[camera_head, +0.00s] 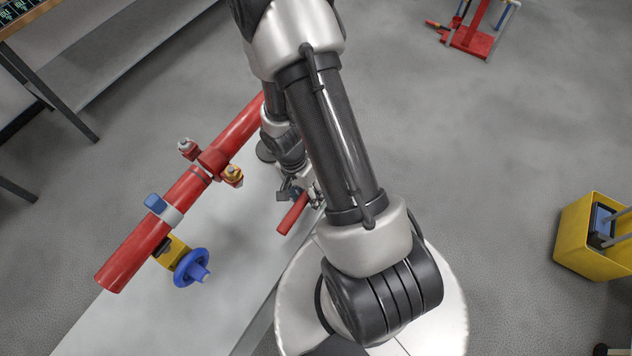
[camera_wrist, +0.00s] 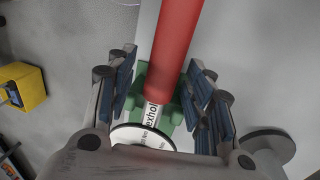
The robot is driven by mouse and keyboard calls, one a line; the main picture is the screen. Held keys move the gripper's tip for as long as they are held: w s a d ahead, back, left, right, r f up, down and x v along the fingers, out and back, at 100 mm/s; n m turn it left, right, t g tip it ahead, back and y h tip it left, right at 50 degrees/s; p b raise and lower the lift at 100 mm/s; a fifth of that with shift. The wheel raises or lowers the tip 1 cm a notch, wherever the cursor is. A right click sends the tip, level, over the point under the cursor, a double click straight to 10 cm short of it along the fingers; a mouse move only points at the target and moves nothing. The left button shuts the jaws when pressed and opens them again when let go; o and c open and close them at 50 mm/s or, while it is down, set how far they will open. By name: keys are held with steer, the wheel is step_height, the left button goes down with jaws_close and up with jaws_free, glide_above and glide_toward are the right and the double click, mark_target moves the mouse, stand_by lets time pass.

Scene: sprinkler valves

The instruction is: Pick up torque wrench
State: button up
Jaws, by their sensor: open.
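A short red rod (camera_head: 293,212), probably the torque wrench's handle, lies by the grey bench's edge, just below my gripper (camera_head: 291,190) in the head view. In the wrist view a red cylinder (camera_wrist: 178,45), likely the same piece, runs up from between the fingers. A green block (camera_wrist: 186,100) and a white part with partly hidden lettering (camera_wrist: 152,113) are at its lower end. My gripper (camera_wrist: 168,95) is open, with one finger on each side of the red piece. I cannot tell whether they touch it. The wrench's head is not clearly visible.
A large red pipe (camera_head: 234,132) with fittings and a blue-wheeled valve (camera_head: 191,268) stands on the bench (camera_head: 130,325), left of my gripper. A yellow bin (camera_head: 585,240) is on the floor at right. A red stand (camera_head: 470,38) is far back.

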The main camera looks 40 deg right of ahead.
steer(key=shift+c, duration=0.3)
jaws_close()
stand_by(0.6)
